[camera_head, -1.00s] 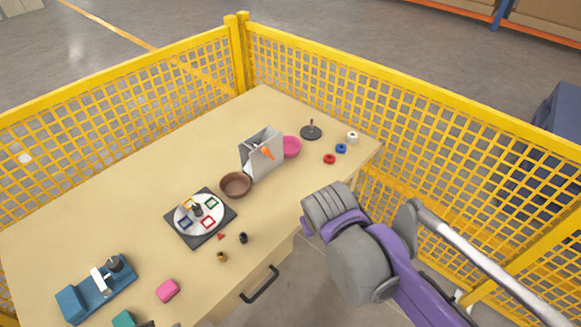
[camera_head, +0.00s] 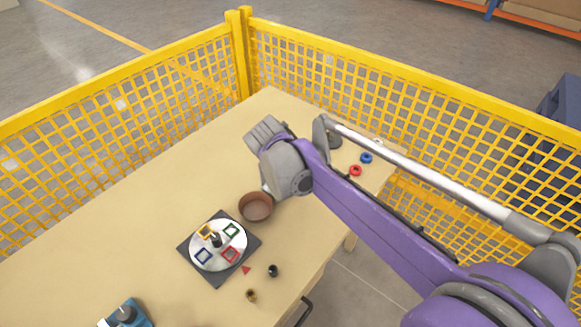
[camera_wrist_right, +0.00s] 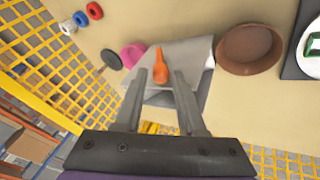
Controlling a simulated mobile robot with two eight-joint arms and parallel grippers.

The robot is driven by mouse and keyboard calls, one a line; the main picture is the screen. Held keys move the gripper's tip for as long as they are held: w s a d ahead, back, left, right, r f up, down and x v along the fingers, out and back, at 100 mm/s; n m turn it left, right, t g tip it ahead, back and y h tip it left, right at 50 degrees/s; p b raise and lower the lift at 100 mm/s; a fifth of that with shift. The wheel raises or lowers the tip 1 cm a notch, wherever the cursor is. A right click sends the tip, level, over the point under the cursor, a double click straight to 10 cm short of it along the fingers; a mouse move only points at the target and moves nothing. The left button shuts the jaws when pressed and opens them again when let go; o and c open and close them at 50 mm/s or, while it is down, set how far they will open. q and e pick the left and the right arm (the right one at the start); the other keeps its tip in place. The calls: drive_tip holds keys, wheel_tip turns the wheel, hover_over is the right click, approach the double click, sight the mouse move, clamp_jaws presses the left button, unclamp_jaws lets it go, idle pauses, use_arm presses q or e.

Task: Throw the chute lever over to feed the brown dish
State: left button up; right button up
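The chute is a grey sheet-metal box (camera_wrist_right: 202,52) with an orange lever (camera_wrist_right: 160,70) on its face, seen in the right wrist view. My right gripper (camera_wrist_right: 161,76) is open, with one finger on each side of the lever in that picture; I cannot tell whether either touches it. The brown dish (camera_wrist_right: 250,48) stands right of the chute there, and left of my right arm in the head view (camera_head: 256,206). A pink dish (camera_wrist_right: 132,55) is on the chute's other side. In the head view my right arm hides the lever and most of the chute. My left gripper is out of view.
A dark square base with a white disc (camera_head: 217,245) stands near the brown dish. Red (camera_head: 355,170) and blue (camera_head: 366,158) rings lie near the table's far right corner. Yellow mesh fencing (camera_head: 400,110) runs along the back. The left of the table (camera_head: 110,225) is clear.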

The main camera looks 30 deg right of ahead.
drive_tip(key=shift+w+d+f, duration=0.25)
drive_tip(key=shift+w+f, duration=0.1)
drive_tip(key=shift+f, duration=0.25)
clamp_jaws()
idle(1.1)
